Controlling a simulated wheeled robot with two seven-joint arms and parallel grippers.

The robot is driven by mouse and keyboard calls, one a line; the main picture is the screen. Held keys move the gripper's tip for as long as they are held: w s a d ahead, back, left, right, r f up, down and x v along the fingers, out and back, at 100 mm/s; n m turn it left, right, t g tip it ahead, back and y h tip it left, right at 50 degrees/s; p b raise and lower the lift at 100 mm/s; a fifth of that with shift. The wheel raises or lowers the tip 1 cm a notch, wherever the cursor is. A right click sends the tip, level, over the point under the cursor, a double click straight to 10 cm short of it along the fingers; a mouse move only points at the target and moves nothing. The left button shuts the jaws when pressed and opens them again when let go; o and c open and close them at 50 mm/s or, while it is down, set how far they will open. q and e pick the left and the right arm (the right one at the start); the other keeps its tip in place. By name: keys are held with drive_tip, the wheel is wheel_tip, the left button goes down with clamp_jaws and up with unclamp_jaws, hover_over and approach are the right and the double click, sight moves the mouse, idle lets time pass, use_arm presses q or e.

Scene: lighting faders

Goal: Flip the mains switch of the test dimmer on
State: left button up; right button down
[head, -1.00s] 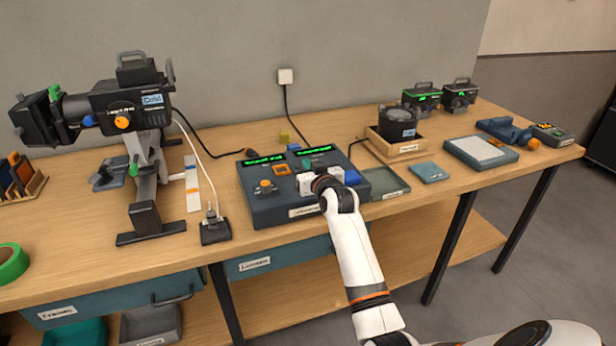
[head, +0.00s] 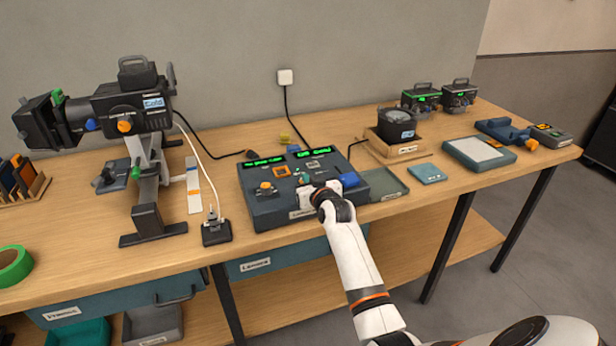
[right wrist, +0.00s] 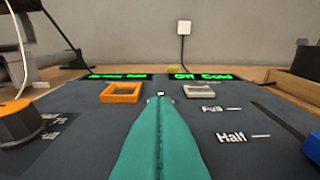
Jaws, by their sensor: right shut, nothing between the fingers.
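The test dimmer (head: 262,205) is a dark blue-grey desk box on the table with green displays along its back. Its top carries an orange-framed square switch (head: 281,171), which also shows in the right wrist view (right wrist: 121,92). A grey-framed switch (right wrist: 200,90) sits to its right. I cannot read which one is the mains switch. The right display (right wrist: 201,76) reads "Off Cold". My right gripper (right wrist: 160,98) is shut and empty, its teal fingertips low over the panel between the two switches. Whether they touch the panel is unclear. My left gripper is not in view.
An orange knob (head: 265,187) is at the dimmer's left, and a blue fader cap (head: 348,179) at its right. A spotlight (head: 130,105) stands left on the table. A shallow tray (head: 388,185) lies just right of the dimmer.

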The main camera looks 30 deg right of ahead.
drive_tip(key=r+p, duration=0.2)
drive_tip(key=r, duration=0.1)
drive_tip(key=r+p, duration=0.1)
drive_tip(key=p, duration=0.1)
drive_tip(key=shift+w+r, duration=0.3)
drive_tip(key=shift+r, duration=0.05)
drive_tip(key=shift+s+a+f+b, duration=0.1)
drive_tip(key=shift+s+b, duration=0.1)
drive_tip(key=shift+s, duration=0.2)
drive_tip(key=shift+s+a+f+b, duration=0.1)
drive_tip(key=shift+s+b, duration=0.05)
drive_tip(key=shift+s, duration=0.25)
drive_tip(key=r+v, duration=0.1)
drive_tip(key=v, duration=0.7)
drive_tip(key=shift+r+b, duration=0.35)
